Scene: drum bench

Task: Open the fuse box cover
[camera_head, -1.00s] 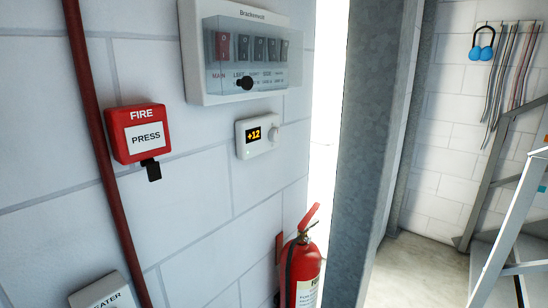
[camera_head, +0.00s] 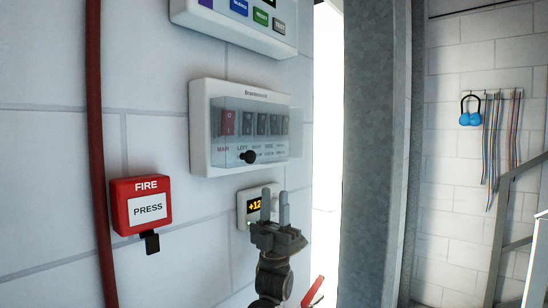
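The fuse box (camera_head: 200,145) is a white wall unit with a row of switches, the leftmost one red. Its clear cover (camera_head: 272,120) lies over the switches and looks closed. A round black knob (camera_head: 249,157) sits at the cover's lower middle. My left gripper (camera_head: 274,207) is below and right of the knob, in front of the thermostat, fingers pointing up. Its two fingers are apart with nothing between them, and it does not touch the cover. My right gripper is not in view.
A thermostat (camera_head: 243,218) reading +12 is partly hidden by my gripper. A red fire call point (camera_head: 141,204) is at left, beside a red pipe (camera_head: 97,150). A control panel (camera_head: 232,24) is above. A grey steel post (camera_head: 373,150) stands at right.

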